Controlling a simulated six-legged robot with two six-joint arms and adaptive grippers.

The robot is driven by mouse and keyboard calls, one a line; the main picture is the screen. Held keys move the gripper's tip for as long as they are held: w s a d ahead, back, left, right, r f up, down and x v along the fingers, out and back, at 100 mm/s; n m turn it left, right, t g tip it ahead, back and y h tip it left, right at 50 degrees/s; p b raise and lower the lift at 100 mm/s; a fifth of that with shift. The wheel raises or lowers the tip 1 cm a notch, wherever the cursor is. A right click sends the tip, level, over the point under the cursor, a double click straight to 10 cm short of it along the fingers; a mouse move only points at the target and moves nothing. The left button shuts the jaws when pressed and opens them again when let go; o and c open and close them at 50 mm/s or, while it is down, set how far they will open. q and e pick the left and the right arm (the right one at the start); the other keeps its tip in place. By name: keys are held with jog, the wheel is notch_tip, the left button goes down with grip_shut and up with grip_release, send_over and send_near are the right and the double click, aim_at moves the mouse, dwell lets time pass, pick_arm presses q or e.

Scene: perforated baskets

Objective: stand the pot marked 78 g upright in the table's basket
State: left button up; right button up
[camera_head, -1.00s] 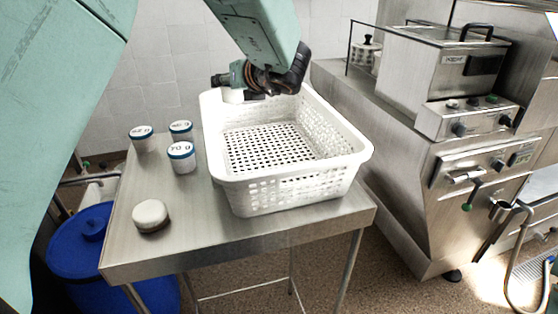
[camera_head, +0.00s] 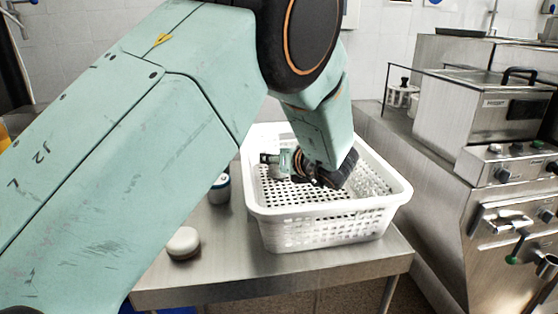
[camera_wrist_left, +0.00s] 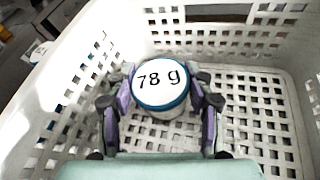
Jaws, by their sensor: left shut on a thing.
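The pot marked 78 g (camera_wrist_left: 160,80) has a white lid with black writing and a blue rim. My left gripper (camera_wrist_left: 161,92) is shut on it, with a purple-and-grey finger on either side. The lid faces the wrist camera, and the pot looks roughly upright. The white perforated basket (camera_head: 325,236) stands on the steel table (camera_head: 225,262). I cannot tell whether the pot touches the basket floor. My right gripper is out of view.
A blue-rimmed pot (camera_head: 220,189) stands left of the basket, partly behind my arm. A white round-topped object (camera_head: 183,243) sits near the table's front left. Steel kitchen equipment (camera_head: 470,150) stands to the right. The visible basket floor around the held pot is clear.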

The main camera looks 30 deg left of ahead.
pick_arm(q)
jog(key=shift+w+a+f, duration=0.2)
jog(key=shift+f, duration=0.1)
jog(key=o, duration=0.7)
jog(key=shift+a+f, duration=0.1)
jog(key=shift+a, duration=0.05)
jog(key=o, duration=0.5)
jog(key=shift+s+d+r, duration=0.2)
jog(key=shift+d+r, duration=0.05)
jog(key=shift+w+a+f, duration=0.15)
jog(key=shift+a, duration=0.05)
